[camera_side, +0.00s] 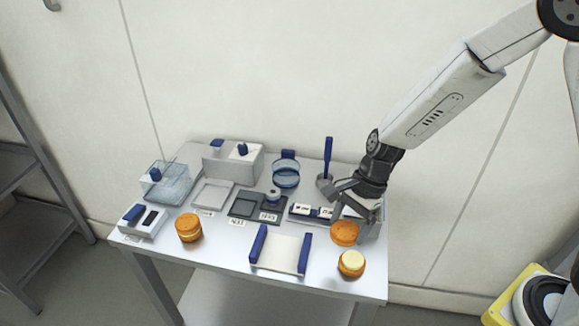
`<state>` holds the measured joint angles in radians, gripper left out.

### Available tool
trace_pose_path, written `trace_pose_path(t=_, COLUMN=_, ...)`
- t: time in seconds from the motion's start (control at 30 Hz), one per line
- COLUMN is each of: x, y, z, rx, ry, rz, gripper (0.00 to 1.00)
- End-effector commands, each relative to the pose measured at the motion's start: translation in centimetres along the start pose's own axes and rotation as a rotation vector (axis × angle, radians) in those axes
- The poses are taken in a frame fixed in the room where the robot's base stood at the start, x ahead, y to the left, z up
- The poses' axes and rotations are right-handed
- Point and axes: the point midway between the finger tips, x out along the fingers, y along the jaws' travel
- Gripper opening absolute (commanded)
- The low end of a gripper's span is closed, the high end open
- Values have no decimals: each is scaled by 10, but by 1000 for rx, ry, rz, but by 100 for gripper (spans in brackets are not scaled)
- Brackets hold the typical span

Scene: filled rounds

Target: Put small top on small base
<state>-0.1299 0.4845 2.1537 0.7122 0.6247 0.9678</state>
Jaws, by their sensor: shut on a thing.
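A flat orange-brown round, which I take for the small top (345,233), is at the right of the table in the side view. My gripper (358,215) is right above and behind it and is shut on it; the contact is partly hidden by the gripper. The small base (351,259) is an orange-brown round with a pale cream filling on top. It stands near the front right edge of the table, just in front of and slightly right of the top. The top appears apart from the base.
A filled, stacked orange round (189,228) stands at the left. A pale board with blue side rails (280,250) is front centre. A tray with labelled blocks (305,211) lies left of my gripper. A blue-handled tool (328,160) stands behind. Boxes and a sieve fill the back.

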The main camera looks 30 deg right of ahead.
Motion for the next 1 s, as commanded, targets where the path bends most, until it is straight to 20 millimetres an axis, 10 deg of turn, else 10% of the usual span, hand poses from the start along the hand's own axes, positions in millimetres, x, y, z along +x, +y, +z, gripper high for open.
trace_pose_path(t=1.0, x=12, y=21, z=-26, rx=-80, ry=0, rz=35, gripper=63)
